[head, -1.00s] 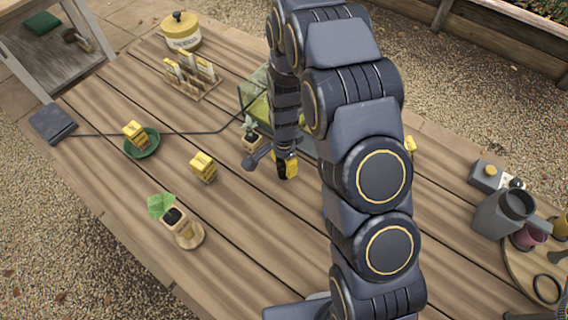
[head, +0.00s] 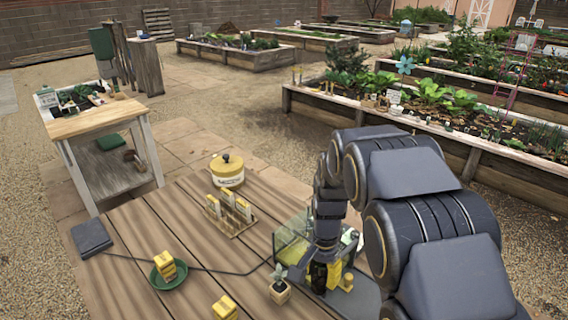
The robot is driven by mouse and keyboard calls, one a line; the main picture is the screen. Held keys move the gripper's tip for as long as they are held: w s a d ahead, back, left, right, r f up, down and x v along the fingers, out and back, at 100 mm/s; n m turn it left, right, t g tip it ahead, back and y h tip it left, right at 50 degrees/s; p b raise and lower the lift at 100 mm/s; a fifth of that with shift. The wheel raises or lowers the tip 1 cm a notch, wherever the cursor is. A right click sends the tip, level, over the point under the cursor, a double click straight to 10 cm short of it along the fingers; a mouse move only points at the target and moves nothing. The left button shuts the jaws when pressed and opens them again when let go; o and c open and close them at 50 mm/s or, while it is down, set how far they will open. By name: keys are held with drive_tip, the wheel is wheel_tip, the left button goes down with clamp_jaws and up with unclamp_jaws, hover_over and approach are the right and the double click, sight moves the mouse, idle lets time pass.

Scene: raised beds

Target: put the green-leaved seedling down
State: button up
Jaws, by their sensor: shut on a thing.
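My gripper (head: 322,284) points down at the lower middle of the head view, beside the clear-sided box. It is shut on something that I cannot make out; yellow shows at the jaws. A small seedling with grey-green leaves in a pale square pot (head: 280,292) stands just left of the gripper, apart from it as seen here. No bright green-leaved seedling shows in the present view; the near part of the table is outside the picture.
The clear-sided box (head: 289,246) stands behind the gripper. A yellow block (head: 225,308) lies on the table (head: 140,225); another sits on a green dish (head: 169,284). A wooden rack (head: 229,222) and a cream-and-yellow tin (head: 227,175) stand farther back. A cable crosses the tabletop.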

wheel_tip(320, 180, up, 10)
drive_tip(key=w+d+n, duration=0.1)
drive_tip(key=d+n, duration=0.1)
drive_tip(key=n, duration=0.6)
drive_tip(key=shift+w+d+r, duration=0.15)
drive_tip(key=shift+w, duration=0.1)
drive_tip(key=f+n, duration=0.1)
drive_tip(key=f, duration=0.1)
drive_tip(key=s+f, duration=0.1)
drive_tip(key=f, duration=0.2)
drive_tip(key=f+n, duration=0.1)
drive_tip(key=f, duration=0.2)
drive_tip(key=shift+s+a+f+n, duration=0.25)
drive_tip(key=shift+a+n, duration=0.05)
drive_tip(key=shift+a, duration=0.1)
drive_tip(key=s+a+f+n, duration=0.1)
drive_tip(key=s+f+n, duration=0.1)
drive_tip(key=f, duration=0.6)
drive_tip(key=shift+s+f+n, duration=0.3)
drive_tip(key=shift+s+n, duration=0.1)
drive_tip(key=shift+s, duration=0.5)
wheel_tip(320, 180, down, 5)
drive_tip(key=shift+a+r, duration=0.1)
drive_tip(key=shift+r, duration=0.1)
drive_tip(key=shift+f, duration=1.7)
drive_tip(key=shift+f, duration=0.15)
